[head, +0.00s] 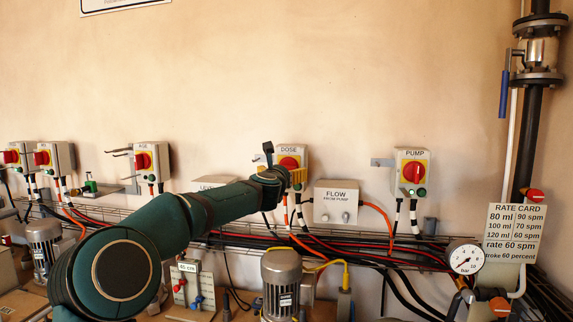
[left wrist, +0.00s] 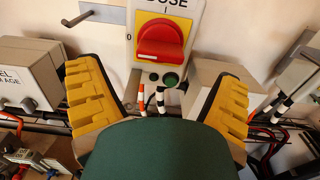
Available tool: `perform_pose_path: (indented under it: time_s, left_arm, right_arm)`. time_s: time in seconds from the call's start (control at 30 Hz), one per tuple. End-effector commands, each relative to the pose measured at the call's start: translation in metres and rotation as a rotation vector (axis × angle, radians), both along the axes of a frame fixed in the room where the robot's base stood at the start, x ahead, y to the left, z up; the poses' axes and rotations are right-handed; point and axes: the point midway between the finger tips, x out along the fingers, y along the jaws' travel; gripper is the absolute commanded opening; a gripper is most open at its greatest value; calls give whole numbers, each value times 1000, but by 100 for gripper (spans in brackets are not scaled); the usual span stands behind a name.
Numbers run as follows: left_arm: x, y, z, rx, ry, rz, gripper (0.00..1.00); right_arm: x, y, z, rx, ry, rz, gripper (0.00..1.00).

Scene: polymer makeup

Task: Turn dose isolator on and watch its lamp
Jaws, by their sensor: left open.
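The dose isolator is a grey box (head: 291,150) labelled DOSE on the wall. In the left wrist view its red rotary handle (left wrist: 160,40) sits on a yellow plate, with the grip bar lying crosswise, in line with the 0 mark at left; the I mark is above. Below the handle are a small black part (left wrist: 153,77) and a dark green lamp (left wrist: 171,79) that looks unlit. My left gripper (head: 283,164) is open and empty in front of the isolator, its yellow-padded fingers left and right below the handle, with no visible contact. My right gripper is not in view.
The pump isolator (head: 413,172) stands to the right, and the flow box (head: 336,202) between. More isolators, including one with a red handle (head: 143,160), are at left. Cables and a wire tray run below.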

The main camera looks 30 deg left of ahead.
Motion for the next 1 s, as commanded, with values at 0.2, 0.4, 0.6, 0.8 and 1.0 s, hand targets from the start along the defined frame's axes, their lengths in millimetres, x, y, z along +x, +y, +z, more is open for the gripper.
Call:
perform_pose_path:
  time_s: [0.2,0.4,0.6,0.8,1.0]
  left_arm:
    - [33,8,2,-1,2,-1,92]
    - [48,12,1,-1,0,-1,92]
    - [52,13,0,1,0,-1,92]
    - [52,13,-1,1,0,-1,90]
    - [52,13,0,1,0,0,23]
  right_arm:
    - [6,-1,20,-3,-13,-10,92]
    - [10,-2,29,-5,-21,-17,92]
    - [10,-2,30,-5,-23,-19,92]
    - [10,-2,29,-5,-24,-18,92]
    - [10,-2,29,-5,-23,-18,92]
